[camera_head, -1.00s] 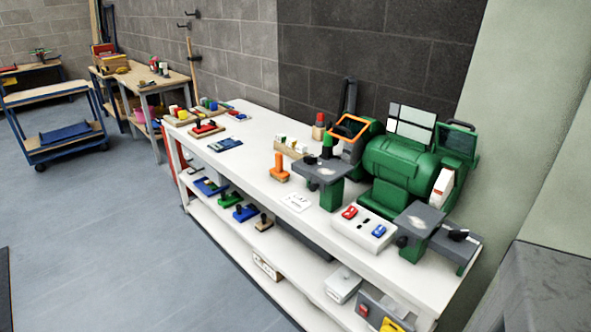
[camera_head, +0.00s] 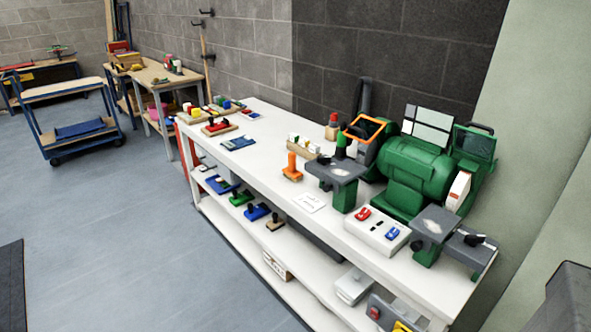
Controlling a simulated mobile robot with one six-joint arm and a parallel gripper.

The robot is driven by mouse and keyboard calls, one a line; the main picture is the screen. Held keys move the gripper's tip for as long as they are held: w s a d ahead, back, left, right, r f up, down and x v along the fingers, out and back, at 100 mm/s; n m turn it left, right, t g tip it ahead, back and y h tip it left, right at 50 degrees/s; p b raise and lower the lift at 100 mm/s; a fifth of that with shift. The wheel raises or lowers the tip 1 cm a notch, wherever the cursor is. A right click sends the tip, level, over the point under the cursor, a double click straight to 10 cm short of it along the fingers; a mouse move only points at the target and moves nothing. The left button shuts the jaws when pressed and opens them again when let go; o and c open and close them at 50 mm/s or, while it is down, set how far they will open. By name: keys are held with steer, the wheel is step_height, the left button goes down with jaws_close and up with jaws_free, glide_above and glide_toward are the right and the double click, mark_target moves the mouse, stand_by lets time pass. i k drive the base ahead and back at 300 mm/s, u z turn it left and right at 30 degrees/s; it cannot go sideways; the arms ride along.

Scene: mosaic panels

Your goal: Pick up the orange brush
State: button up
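The orange brush (camera_head: 292,168) stands upright on the white workbench (camera_head: 262,158), with a wide base and a narrower upright handle. It is near the middle of the bench, just left of the grey rest on the green grinder (camera_head: 410,168). Nothing is touching it that I can see. My gripper is not in view.
A white switch box (camera_head: 376,231) with red and blue switches sits in front of the grinder. A white card (camera_head: 309,203) lies near the brush. The lower shelf holds blue and green tools. Open grey floor (camera_head: 130,230) lies left of the bench. A blue trolley (camera_head: 75,131) stands farther back.

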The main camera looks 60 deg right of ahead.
mark_target(290, 172)
steer(key=u, duration=0.05)
steer(key=i, duration=1)
steer(key=z, duration=0.05)
